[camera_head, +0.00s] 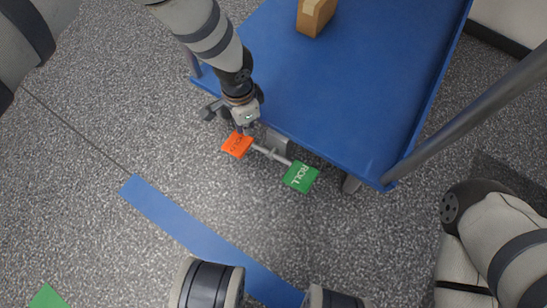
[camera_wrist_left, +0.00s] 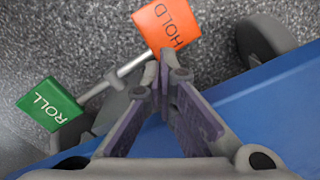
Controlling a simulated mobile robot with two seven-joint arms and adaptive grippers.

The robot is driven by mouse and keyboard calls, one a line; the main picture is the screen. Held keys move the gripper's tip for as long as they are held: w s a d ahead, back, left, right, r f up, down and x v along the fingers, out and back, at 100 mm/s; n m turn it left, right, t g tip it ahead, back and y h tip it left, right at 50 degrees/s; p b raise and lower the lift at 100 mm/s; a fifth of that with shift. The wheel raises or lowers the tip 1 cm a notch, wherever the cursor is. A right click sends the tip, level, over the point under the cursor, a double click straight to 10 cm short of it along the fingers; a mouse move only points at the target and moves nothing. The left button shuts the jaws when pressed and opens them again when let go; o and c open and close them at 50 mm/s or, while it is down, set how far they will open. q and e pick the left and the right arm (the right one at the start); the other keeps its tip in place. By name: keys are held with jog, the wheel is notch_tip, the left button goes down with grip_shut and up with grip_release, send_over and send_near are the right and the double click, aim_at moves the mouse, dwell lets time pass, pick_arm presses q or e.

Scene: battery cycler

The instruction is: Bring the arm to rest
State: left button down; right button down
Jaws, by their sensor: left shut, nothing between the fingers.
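My left gripper (camera_head: 245,127) is shut and empty at the near edge of a blue cart, just above the orange HOLD pedal (camera_head: 237,145). In the left wrist view its fingertips (camera_wrist_left: 163,75) come together just below the orange pedal (camera_wrist_left: 167,24); I cannot tell whether they touch it. The green ROLL pedal (camera_head: 300,177) is at the other end of a grey bar from the orange one, and it also shows in the left wrist view (camera_wrist_left: 50,104). My right arm shows at the right of the head view, but its gripper is not seen.
The blue cart deck (camera_head: 340,90) carries a cardboard box (camera_head: 315,17) at the back. A grey cart rail (camera_head: 470,115) slants along its right side. Blue tape (camera_head: 190,228) and a green patch (camera_head: 47,297) mark the speckled floor. Open floor lies left of the cart.

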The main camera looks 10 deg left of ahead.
pick_arm(q)
notch_tip(320, 180, up, 2)
jog(key=shift+r+p, duration=0.25)
jog(key=shift+p, duration=0.35)
